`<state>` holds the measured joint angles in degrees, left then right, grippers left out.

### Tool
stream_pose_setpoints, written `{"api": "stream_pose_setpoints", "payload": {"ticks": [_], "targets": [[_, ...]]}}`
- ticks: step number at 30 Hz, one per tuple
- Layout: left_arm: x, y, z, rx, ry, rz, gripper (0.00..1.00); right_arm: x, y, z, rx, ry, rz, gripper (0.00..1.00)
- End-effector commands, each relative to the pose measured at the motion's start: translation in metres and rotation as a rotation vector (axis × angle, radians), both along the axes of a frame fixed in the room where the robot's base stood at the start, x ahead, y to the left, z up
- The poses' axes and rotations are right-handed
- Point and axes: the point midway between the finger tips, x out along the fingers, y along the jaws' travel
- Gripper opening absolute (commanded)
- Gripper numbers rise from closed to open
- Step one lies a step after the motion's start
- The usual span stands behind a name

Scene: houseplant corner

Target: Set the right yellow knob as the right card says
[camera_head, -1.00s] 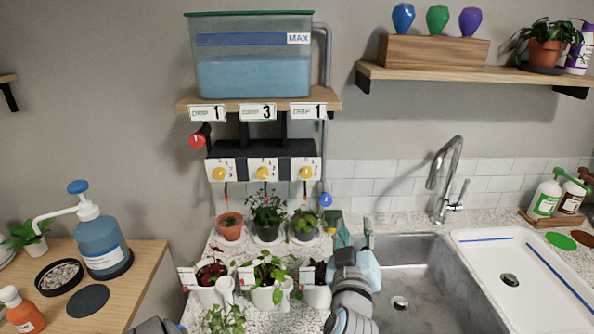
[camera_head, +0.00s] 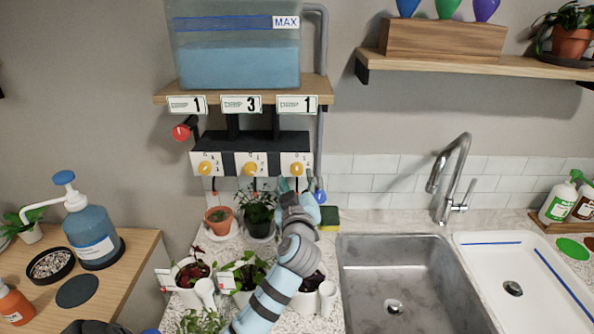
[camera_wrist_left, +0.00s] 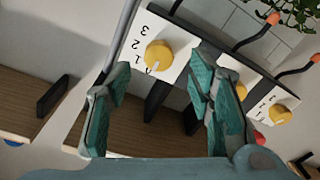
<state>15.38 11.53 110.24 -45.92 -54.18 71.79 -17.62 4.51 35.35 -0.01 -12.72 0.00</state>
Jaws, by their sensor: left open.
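The right yellow knob (camera_head: 296,170) sits on the right white panel under the water tank shelf. It also shows close up in the left wrist view (camera_wrist_left: 158,55), with printed marks including 1, 2 and 3 beside it. Its exact setting is hard to read. The right card (camera_head: 297,104) on the shelf edge shows a 1. My left gripper (camera_head: 298,190) is open and empty just below the right knob. In the left wrist view its two teal fingers (camera_wrist_left: 155,110) stand apart, with the knob beyond the gap between them.
The middle knob (camera_head: 250,169) and left knob (camera_head: 205,168) sit close by on the left. Potted plants (camera_head: 259,215) crowd the counter under the panels. A grey pipe (camera_head: 322,100) runs down right of the shelf. The sink (camera_head: 400,245) is at right.

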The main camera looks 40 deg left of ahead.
Motion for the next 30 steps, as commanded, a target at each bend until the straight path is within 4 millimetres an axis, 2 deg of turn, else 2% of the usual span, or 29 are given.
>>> {"api": "stream_pose_setpoints", "payload": {"ticks": [3,6,16,25,30], "targets": [[0.02,0.016,0.001,0.0,0.0,0.001,0.48,0.003,0.0,0.003,0.0,-0.006,0.0,0.4],[0.03,0.023,0.0,-0.001,0.001,0.0,0.48,0.007,0.0,0.004,0.0,-0.012,0.0,0.4],[0.036,0.026,-0.001,-0.002,0.0,-0.004,0.48,0.009,0.0,0.004,0.0,-0.015,0.0,0.4],[0.036,0.026,-0.001,-0.002,0.0,-0.004,0.0,0.008,0.0,0.004,-0.001,-0.013,0.001,0.4],[0.036,0.025,-0.001,0.003,0.005,-0.005,0.0,0.007,-0.001,0.004,-0.002,-0.012,0.001,0.4]]}}
